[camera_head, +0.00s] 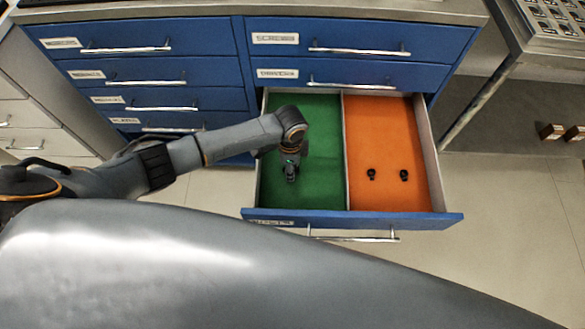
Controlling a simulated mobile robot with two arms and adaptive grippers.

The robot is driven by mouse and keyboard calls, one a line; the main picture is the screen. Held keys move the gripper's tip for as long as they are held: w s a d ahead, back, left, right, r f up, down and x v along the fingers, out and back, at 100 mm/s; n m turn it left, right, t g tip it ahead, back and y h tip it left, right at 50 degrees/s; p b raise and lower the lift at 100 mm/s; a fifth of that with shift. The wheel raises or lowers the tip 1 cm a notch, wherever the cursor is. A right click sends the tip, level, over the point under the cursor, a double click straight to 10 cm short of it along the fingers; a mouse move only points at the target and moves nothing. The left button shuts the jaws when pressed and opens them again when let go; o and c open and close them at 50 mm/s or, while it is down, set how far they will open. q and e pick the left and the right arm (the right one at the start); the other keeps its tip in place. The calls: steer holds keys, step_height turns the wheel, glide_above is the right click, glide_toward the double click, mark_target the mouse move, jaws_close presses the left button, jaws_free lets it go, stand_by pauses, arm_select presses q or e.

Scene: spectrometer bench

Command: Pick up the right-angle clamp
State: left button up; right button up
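An open blue drawer (455,217) has a green-lined compartment (325,185) on the left and an orange-lined one (380,135) on the right. My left gripper (291,176) points down over the green compartment. It is small and dark here, so I cannot tell whether its fingers are open or shut, or whether they hold anything. I cannot make out a right-angle clamp for certain. Two small black parts stand apart in the orange compartment, a left one (371,174) and a right one (404,175); their type is unclear. My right gripper is not in view.
A thin divider (345,160) separates the compartments. Closed blue drawers with bar handles (360,51) are above and to the left. A side table with a tray of small parts (555,20) is at the top right. Small boxes (551,132) are on the floor at the right.

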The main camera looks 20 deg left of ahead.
arm_select(q)
jaws_close()
steer(key=shift+r, duration=0.1)
